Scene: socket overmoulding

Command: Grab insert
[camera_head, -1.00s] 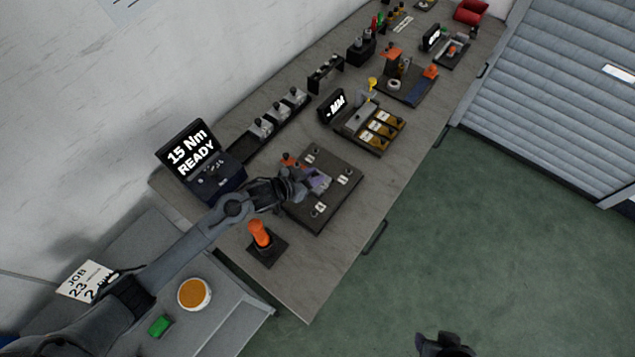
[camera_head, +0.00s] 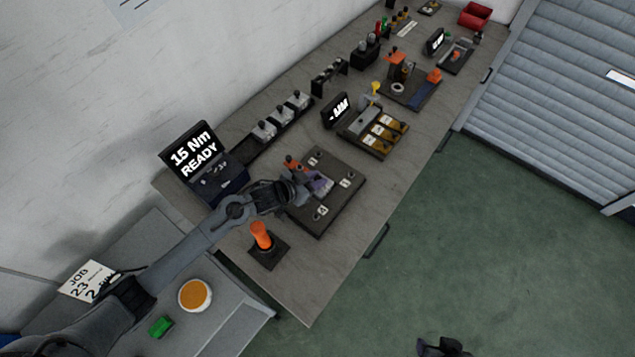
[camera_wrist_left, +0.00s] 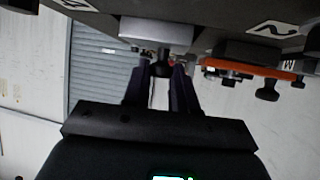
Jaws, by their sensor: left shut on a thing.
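My left gripper (camera_head: 320,186) reaches over the dark numbered plate (camera_head: 338,204) on the bench, its purple-grey fingers pointing down. In the left wrist view, where the plate (camera_wrist_left: 230,20) hangs at the top, the fingers (camera_wrist_left: 160,70) are closed around a small dark knob beside a silver block (camera_wrist_left: 156,33), which I take as the insert. The block appears to sit against the plate. The fingers partly hide the knob. In the head view, the arm and fingers hide the insert. My right gripper (camera_head: 443,347) is a dark shape at the bottom edge, its jaws unclear.
An orange part (camera_wrist_left: 255,62) with dark knobs is on the plate close beside the fingers. An orange-handled tool (camera_head: 262,237) stands in front. A strip of silver blocks (camera_head: 283,115) and a "15 Nm READY" display (camera_head: 192,149) lie behind. The bench's front edge is clear.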

